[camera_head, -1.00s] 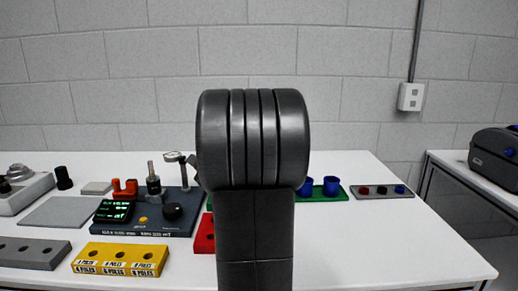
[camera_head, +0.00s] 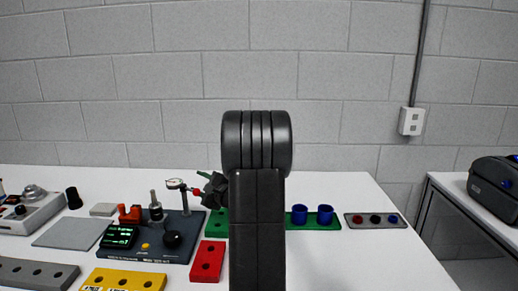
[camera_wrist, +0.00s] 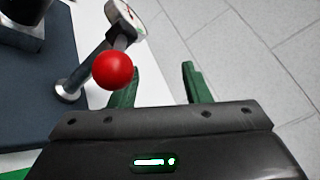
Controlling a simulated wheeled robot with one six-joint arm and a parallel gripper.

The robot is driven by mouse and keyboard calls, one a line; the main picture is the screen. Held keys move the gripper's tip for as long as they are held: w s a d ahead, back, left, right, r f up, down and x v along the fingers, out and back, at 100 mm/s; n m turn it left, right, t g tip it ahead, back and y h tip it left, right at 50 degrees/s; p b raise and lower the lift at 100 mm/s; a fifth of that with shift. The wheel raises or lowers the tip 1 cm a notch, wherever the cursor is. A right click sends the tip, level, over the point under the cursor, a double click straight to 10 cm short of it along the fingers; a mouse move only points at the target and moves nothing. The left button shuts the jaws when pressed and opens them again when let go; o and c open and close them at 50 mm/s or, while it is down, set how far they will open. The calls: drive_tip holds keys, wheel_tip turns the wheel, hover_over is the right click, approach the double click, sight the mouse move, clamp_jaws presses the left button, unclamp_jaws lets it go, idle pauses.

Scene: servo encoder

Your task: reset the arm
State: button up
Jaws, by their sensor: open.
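My gripper (camera_wrist: 160,92) has two green fingers that stand apart in the wrist view, with only floor and table edge between them. A red ball (camera_wrist: 112,70) shows close in front of the left finger in that view and partly covers it; I cannot tell whether they touch. In the head view my gripper (camera_head: 204,184) is a small green and black shape beside the test fixture's dial arm. The dark blue test fixture (camera_head: 150,252) carries a dial gauge (camera_head: 176,184), a lit display (camera_head: 119,236) and a black knob. My arm hides the table's middle.
A red block (camera_head: 207,262), a yellow holed block (camera_head: 125,279) and a grey holed block (camera_head: 35,273) lie at the front. A green tray (camera_head: 314,224) with blue cups and a grey tray (camera_head: 375,224) stand behind. The table's right front is clear.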

drive_tip(key=shift+w+n+g+y+p, duration=0.15)
drive_tip(key=shift+n+g+y+p, duration=0.15)
drive_tip(key=shift+g+p, duration=0.15)
drive_tip(key=shift+a, duration=0.1)
